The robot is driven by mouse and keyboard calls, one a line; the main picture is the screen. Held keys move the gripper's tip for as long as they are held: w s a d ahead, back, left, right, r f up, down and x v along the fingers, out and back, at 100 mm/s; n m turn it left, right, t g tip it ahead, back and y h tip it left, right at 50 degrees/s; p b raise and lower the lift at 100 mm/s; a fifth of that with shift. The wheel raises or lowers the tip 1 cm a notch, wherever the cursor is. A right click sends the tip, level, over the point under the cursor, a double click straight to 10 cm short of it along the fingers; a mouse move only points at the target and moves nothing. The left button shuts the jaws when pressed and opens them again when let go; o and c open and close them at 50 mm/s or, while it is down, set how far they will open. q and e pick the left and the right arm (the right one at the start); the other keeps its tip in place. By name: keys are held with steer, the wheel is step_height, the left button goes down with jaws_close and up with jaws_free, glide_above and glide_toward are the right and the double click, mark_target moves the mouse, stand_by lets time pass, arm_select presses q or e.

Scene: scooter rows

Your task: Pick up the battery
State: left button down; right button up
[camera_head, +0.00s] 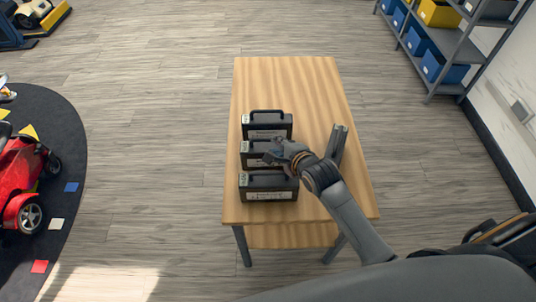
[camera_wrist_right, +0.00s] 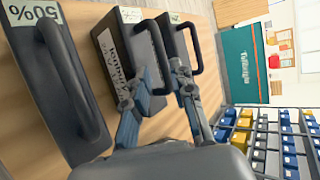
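Three black batteries with handles stand in a row on the wooden table: the far battery (camera_head: 262,122), the middle battery (camera_head: 252,148) and the near battery (camera_head: 268,190). My right gripper (camera_head: 273,153) is over the middle battery and hides part of it. In the right wrist view my right gripper (camera_wrist_right: 165,70) has its two fingers apart, close to the handle of the middle battery (camera_wrist_right: 118,62). I cannot tell whether the fingers touch the handle. The near battery (camera_wrist_right: 62,80) there has a "50%" label. My left gripper is not in view.
The table (camera_head: 290,80) is bare at its far end. A grey upright part (camera_head: 337,145) shows right of my wrist. A shelf with blue and yellow bins (camera_head: 445,68) stands at the far right. A red scooter (camera_head: 22,180) is on a dark mat at left.

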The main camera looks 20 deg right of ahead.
mark_target(252, 152)
steer(key=x, duration=0.5)
steer(key=shift+w+d+r+p, duration=0.1)
steer(key=shift+d+p, duration=0.2)
steer(key=shift+p, duration=0.1)
jaws_close()
steer(key=shift+w+r, duration=0.1)
steer(key=shift+r, duration=0.15)
